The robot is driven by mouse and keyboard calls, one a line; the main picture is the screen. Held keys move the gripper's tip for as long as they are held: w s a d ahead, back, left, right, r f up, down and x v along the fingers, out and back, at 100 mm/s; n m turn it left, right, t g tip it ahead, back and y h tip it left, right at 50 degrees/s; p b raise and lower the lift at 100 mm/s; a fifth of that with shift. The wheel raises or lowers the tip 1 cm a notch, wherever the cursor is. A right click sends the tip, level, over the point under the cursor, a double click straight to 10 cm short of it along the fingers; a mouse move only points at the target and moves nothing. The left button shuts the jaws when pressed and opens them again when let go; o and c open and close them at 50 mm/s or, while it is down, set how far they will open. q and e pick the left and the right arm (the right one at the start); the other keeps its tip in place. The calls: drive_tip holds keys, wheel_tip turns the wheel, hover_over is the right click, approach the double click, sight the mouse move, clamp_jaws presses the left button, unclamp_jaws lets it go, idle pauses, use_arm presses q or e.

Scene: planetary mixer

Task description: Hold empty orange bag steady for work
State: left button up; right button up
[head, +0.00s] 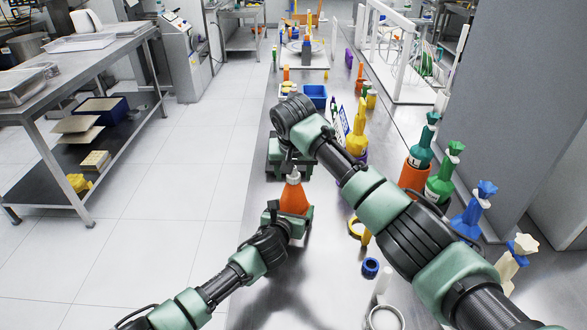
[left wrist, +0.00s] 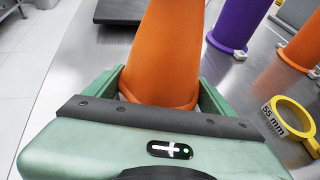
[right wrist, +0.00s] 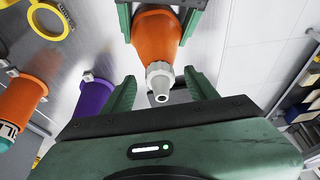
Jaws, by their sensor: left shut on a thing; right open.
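The orange bag (head: 295,199) stands upright, tapering to a pale grey nozzle (head: 293,176). My left gripper (head: 289,218) is shut around its lower part. In the left wrist view the orange bag (left wrist: 166,50) sits between both jaws. My right gripper (head: 289,168) is open just above and behind the bag. In the right wrist view the nozzle (right wrist: 160,80) points into the gap between its spread fingers (right wrist: 162,92), with room on each side. Whether the bag is empty cannot be seen.
A yellow ring marked 55 mm (left wrist: 289,117) and a blue ring (head: 371,267) lie on the steel bench to the right. Teal, green (head: 445,178), blue and cream bags stand along the bench's right edge.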

clamp_jaws()
drive_tip(key=shift+a+m+h, duration=0.25)
drive_tip(key=shift+m+h, duration=0.25)
drive_tip(key=shift+m, duration=0.7)
drive_tip(key=m+h, duration=0.1)
drive_tip(key=m, duration=0.2)
drive_tip(key=shift+g, duration=0.3)
unclamp_jaws()
drive_tip(key=shift+o, duration=0.3)
